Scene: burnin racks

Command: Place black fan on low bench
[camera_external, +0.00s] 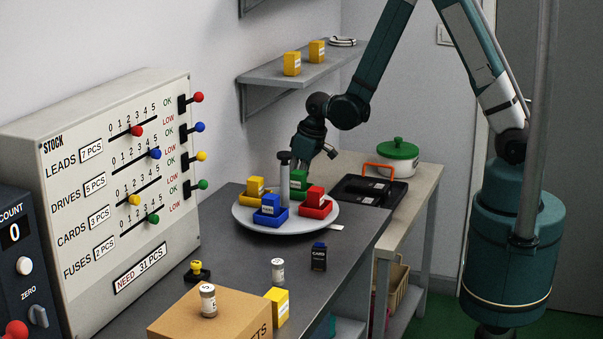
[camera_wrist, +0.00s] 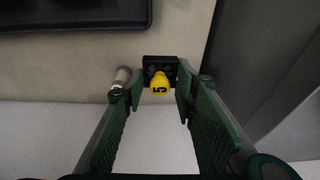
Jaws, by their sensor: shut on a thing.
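My gripper (camera_external: 312,156) hangs behind the round white turntable, near the low bench (camera_external: 428,182); its fingers are partly hidden there. In the wrist view my gripper (camera_wrist: 160,88) has both green fingers closed on a square black piece with a yellow round top (camera_wrist: 158,76), which I take to be the black fan. The held piece is hidden in the external view. In the wrist view, it appears over the beige bench top (camera_wrist: 60,65) near its edge; I cannot tell whether it touches. A similar black piece with a yellow top (camera_external: 197,272) stands on the dark table.
A black tray (camera_external: 362,190) and a green-lidded pot (camera_external: 398,158) stand on the low bench. The turntable (camera_external: 250,222) carries small coloured bins around a post (camera_external: 284,178). A pale cylinder (camera_wrist: 122,77) shows beside the left finger. A shelf (camera_external: 275,75) hangs above.

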